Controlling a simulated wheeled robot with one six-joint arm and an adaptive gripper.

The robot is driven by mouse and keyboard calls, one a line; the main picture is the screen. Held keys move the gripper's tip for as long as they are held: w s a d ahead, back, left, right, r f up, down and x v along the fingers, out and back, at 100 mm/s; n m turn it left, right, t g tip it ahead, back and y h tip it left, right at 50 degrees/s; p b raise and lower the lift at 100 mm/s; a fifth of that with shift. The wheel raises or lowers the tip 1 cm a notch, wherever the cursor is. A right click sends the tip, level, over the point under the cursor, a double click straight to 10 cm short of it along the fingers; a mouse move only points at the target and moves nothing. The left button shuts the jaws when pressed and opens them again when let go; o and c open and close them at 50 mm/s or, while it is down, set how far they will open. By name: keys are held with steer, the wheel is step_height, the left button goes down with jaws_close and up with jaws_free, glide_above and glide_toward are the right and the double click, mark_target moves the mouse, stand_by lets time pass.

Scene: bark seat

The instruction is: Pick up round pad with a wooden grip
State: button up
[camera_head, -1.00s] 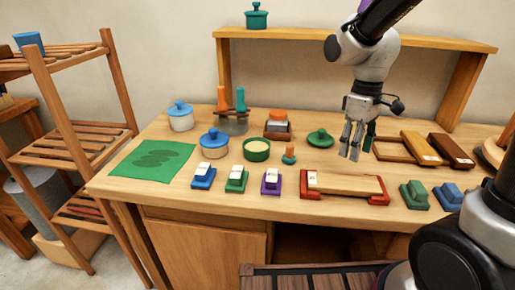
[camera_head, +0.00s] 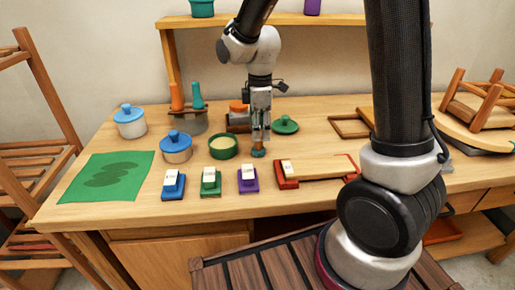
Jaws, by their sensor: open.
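The round pad (camera_head: 258,153) is small, with a teal base and a short orange-brown wooden grip. It sits on the wooden table, to the right of the round green tub. My gripper (camera_head: 260,138) points down right at the pad, with its fingertips at the height of the grip. The jaws are open. The fingers cover much of the grip, and I cannot tell whether they touch it.
A green tub (camera_head: 223,147) stands close on the left. A green lid (camera_head: 284,125) lies behind on the right. A purple-based block (camera_head: 248,180) and a red-ended wooden holder (camera_head: 318,167) are in front.

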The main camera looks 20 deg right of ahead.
steer(key=f, duration=0.4)
steer(key=shift+a+f, duration=0.25)
steer(key=shift+f, duration=0.05)
steer(key=c, duration=1)
steer(key=shift+r, duration=0.1)
step_height(320, 180, up, 10)
steer(key=shift+f, duration=0.1)
steer(key=shift+o, duration=0.5)
steer(key=shift+c, duration=0.6)
